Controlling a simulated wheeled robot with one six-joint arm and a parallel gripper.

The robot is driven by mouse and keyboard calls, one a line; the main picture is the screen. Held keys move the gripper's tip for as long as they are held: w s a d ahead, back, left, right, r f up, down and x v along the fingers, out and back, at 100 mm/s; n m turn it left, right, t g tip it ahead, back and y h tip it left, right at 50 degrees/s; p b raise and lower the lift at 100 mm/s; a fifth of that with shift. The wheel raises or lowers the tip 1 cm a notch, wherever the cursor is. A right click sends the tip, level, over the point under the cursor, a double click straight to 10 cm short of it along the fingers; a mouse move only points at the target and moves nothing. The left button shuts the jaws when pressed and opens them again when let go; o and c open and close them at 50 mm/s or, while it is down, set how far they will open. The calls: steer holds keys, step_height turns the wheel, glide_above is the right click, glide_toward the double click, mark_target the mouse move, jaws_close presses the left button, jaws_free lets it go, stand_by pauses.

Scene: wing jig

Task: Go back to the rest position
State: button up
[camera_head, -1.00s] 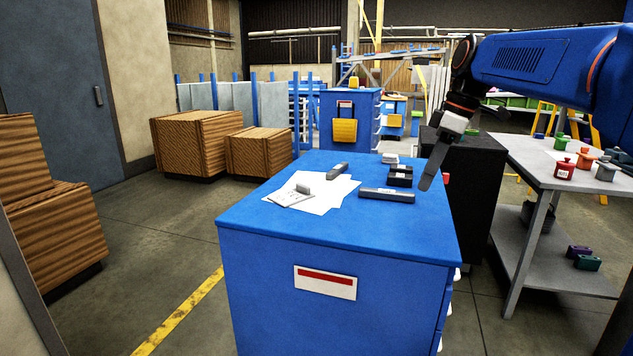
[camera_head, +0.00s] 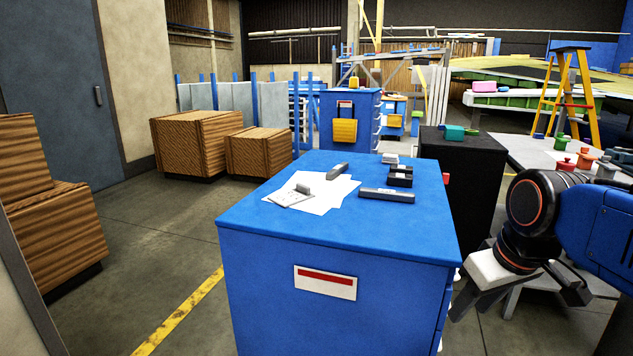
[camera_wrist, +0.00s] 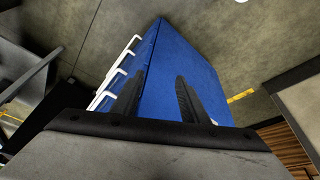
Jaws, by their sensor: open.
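My gripper (camera_head: 505,292) is at the lower right of the head view, to the right of the blue cabinet (camera_head: 335,243) and below the level of its top. Its fingers point down and left and hold nothing. In the wrist view the two dark fingers (camera_wrist: 158,100) stand apart with only the blue cabinet side (camera_wrist: 185,62) and its white drawer handles behind them. Part of my gripper is hidden behind my wrist in the head view.
On the cabinet top lie white papers (camera_head: 325,200), a dark grey bar (camera_head: 387,195) and small dark parts (camera_head: 400,177). A black cabinet (camera_head: 465,185) and a grey table (camera_head: 520,150) with colored pots stand at right. Wooden crates (camera_head: 195,141) stand at left. The floor in front-left is clear.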

steer(key=s+d+f+m, duration=0.1)
steer(key=s+f+m, duration=0.2)
steer(key=s+f, duration=0.3)
step_height(320, 180, down, 2)
steer(key=shift+s+f+t+h, duration=0.1)
steer(key=shift+s+t+h, duration=0.2)
steer(key=shift+t, duration=0.1)
